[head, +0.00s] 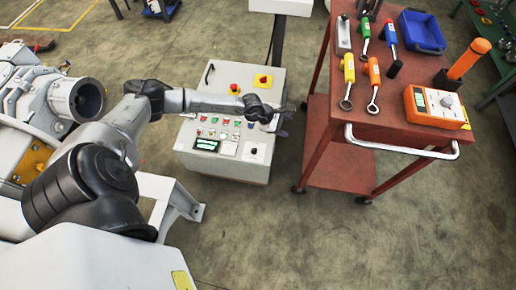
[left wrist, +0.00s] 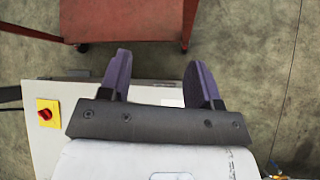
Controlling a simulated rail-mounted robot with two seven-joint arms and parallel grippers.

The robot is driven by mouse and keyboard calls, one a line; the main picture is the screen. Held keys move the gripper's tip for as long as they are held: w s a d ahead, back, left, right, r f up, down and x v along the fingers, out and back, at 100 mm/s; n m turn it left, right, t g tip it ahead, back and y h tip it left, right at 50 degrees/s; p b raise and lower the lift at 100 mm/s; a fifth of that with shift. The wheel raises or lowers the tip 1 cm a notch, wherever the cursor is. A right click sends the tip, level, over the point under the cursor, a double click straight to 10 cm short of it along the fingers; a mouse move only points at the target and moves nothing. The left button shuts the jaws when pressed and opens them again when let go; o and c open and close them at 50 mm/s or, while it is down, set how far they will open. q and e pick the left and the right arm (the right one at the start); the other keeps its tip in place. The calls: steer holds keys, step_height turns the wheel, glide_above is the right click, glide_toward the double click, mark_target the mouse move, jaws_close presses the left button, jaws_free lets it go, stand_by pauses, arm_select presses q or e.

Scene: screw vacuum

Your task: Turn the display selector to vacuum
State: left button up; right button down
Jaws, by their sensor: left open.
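The control cabinet (head: 232,172) stands in the middle of the head view. Its sloped top carries a small lit display (head: 207,144), rows of coloured buttons, and a small black knob (head: 254,150) on a white plate at lower right, which looks like the display selector. Its pointer direction is too small to read. My left gripper (head: 285,120) is at the cabinet's right edge, apart from the knob. In the left wrist view, its purple fingers (left wrist: 160,78) are spread and empty, over the cabinet edge (left wrist: 60,92). My right gripper is not in view.
A red emergency button (head: 234,89) and a red-and-yellow switch (head: 263,81) sit at the cabinet's back. A red cart (head: 400,125) with tools, a blue bin (head: 421,31) and an orange meter (head: 437,107) stands close right. Grey machinery (head: 40,95) is at left.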

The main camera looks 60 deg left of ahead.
arm_select(q)
steer(key=s+a+f+m+g+y, duration=0.2)
steer(key=s+a+f+m+g, duration=0.2)
steer(key=m+g+y, duration=0.3)
steer(key=m+g, duration=0.1)
steer(key=m, duration=0.1)
glide_above(254, 148)
steer(key=f, duration=0.2)
steer(key=shift+m, duration=0.3)
steer(key=f+b, duration=0.1)
steer(key=f, duration=0.3)
steer(key=f+b, duration=0.2)
steer(key=f, duration=0.1)
steer(key=f+b, duration=0.1)
steer(key=f, duration=0.3)
steer(key=shift+s+d+f+b, duration=0.3)
steer(key=shift+d+f+b, duration=0.05)
steer(key=shift+d+b, duration=0.05)
steer(key=shift+f+b, duration=0.3)
steer(key=shift+f, duration=0.5)
steer(key=c, duration=0.9)
